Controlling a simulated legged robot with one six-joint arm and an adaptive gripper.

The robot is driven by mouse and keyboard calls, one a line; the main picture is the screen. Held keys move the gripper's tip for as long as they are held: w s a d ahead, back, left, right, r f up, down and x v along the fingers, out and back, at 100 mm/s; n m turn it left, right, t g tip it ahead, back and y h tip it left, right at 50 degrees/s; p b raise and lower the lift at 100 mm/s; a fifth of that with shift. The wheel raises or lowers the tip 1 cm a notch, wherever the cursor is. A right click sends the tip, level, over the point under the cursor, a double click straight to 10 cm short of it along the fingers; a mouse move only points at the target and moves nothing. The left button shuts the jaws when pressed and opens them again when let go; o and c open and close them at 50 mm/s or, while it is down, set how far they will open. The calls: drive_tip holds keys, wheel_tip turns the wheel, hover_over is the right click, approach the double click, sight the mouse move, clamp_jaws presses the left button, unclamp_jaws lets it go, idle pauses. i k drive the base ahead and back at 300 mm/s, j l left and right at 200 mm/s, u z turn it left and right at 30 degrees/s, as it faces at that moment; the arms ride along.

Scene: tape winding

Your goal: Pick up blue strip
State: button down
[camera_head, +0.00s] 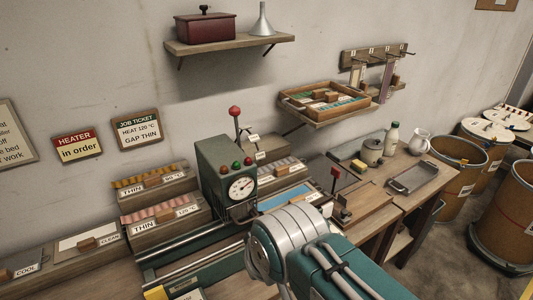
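A flat light-blue strip-like surface (284,197) lies to the right of the green machine (226,170), just beyond my arm. It is partly hidden, and I cannot tell whether it is a loose strip or part of the bench. Narrow blue-green pieces (341,107) also show in the wooden wall tray (296,103). My grey and teal arm fills the bottom middle of the view. My gripper's fingertips do not show.
Strip racks labelled THIN (138,222) and the machine's rails (190,243) stand on the left. A red-handled device (334,180), a bottle (392,138) and a metal tray (414,178) are on the right-hand bench. Barrels (457,163) stand at far right.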

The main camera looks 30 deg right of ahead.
sight(305, 192)
drive_tip(key=i+l, duration=0.1)
drive_tip(key=l, duration=0.75)
drive_tip(key=i+l+u, duration=0.1)
drive_tip(key=l, duration=0.35)
